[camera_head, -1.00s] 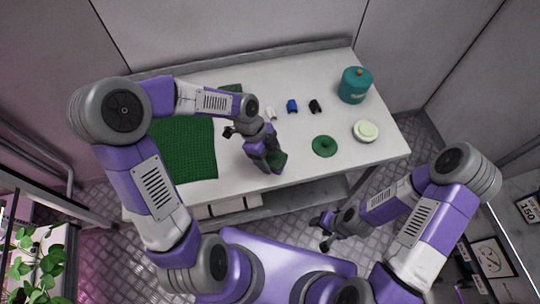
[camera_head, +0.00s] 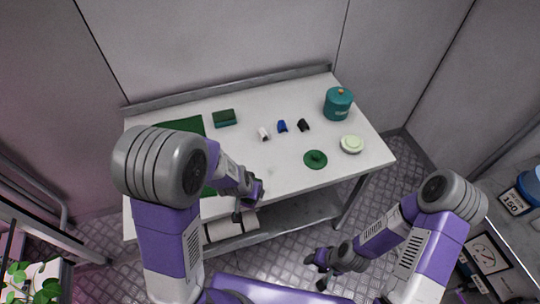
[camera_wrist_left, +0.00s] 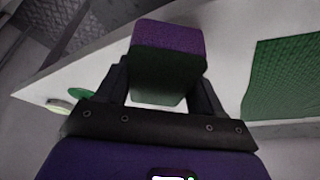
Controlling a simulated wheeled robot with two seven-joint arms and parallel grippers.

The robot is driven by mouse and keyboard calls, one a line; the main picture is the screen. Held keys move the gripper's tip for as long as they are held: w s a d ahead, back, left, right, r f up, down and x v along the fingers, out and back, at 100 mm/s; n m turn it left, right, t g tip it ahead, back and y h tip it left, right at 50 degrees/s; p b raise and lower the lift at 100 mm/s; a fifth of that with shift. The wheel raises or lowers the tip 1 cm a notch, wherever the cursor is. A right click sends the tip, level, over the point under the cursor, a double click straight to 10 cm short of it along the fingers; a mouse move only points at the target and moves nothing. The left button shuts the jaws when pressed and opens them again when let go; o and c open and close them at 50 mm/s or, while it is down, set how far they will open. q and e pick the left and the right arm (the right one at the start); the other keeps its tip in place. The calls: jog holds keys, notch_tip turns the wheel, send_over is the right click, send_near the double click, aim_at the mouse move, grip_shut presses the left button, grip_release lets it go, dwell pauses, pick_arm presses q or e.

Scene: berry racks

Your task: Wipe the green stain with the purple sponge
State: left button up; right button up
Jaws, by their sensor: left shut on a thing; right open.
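My left gripper (camera_wrist_left: 166,85) is shut on the purple sponge (camera_wrist_left: 168,38), which has a purple face and a dark green side. In the head view my left gripper (camera_head: 246,203) is at the table's front edge, and the sponge is hard to make out there. A dark green round patch (camera_head: 316,159) with a raised-looking middle lies right of centre on the white table (camera_head: 285,178); I cannot tell whether it is the stain or a lid. The sponge is apart from it. My right gripper (camera_head: 315,272) is open and empty, in front of and below the table.
A green mat (camera_head: 190,125) lies at the table's left, partly hidden by my left arm. A dark green block (camera_head: 224,118), white, blue and black small items, a teal pot (camera_head: 338,106) and a pale round dish (camera_head: 351,144) stand on the table. The front middle is clear.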

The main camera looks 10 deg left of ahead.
pick_arm(q)
jog(key=shift+w+a+f+n+y, duration=0.15)
jog(key=shift+w+n+y, duration=0.15)
jog(key=shift+w+n, duration=0.25)
jog(key=shift+s+a+f, duration=0.15)
jog(key=shift+s, duration=0.05)
